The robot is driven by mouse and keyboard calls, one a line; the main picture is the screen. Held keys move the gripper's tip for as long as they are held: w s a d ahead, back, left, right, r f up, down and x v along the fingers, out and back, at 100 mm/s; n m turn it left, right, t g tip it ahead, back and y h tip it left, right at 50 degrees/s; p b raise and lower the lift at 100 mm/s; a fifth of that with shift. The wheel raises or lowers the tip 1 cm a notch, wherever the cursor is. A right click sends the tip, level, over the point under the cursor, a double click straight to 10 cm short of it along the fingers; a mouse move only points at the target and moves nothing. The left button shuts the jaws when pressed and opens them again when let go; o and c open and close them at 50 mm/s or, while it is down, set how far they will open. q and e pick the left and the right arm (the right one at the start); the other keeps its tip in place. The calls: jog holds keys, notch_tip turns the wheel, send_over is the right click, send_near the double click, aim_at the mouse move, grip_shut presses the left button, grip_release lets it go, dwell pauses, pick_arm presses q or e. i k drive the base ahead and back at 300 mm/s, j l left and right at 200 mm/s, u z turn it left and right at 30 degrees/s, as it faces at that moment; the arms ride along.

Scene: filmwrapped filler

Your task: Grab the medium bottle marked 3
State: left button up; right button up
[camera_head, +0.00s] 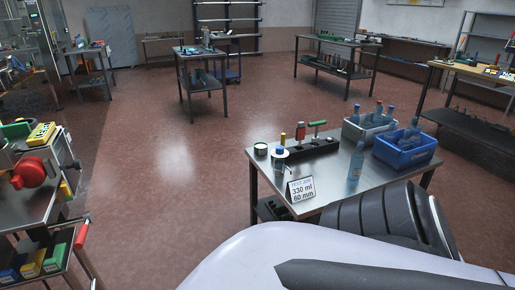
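A translucent blue bottle (355,166) stands upright on the metal table (325,187), left of a blue crate. Several bluish bottles are inside the blue crate (410,158). More bottles with red or blue tops stand in a grey-blue crate (351,134) behind it. No number 3 is legible on any bottle, so I cannot tell which one is marked 3. Neither gripper shows; only parts of my own body and arm fill the lower right, in front of the table's near right part.
A sign reading 330 ml, 60 mm (301,189) stands at the table's front left. Behind it are a dark holder (312,149) with tools and a round tin (260,149). A cluttered bench (35,205) is at left. The reddish floor (150,170) between is clear.

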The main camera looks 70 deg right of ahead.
aim_at(356, 163)
jog(key=z, duration=2.9)
jog(key=i+l+u, duration=0.1)
jog(key=i+l, duration=0.15)
jog(key=i+l+u, duration=0.1)
jog(key=i+l, duration=0.2)
jog(key=i+l+u, duration=0.15)
jog(key=i+l, duration=0.2)
jog(key=i+l+u, duration=0.1)
jog(key=i+l, duration=0.15)
jog(key=i+l+u, duration=0.1)
jog(key=i+l, duration=0.15)
jog(key=l, duration=0.2)
jog(key=i+l+u, duration=0.1)
jog(key=i+l, duration=0.15)
jog(key=i+l+u, duration=0.15)
jog(key=l, duration=0.4)
jog(key=i+l+u, duration=0.1)
jog(key=i+l, duration=0.2)
jog(key=l, duration=0.1)
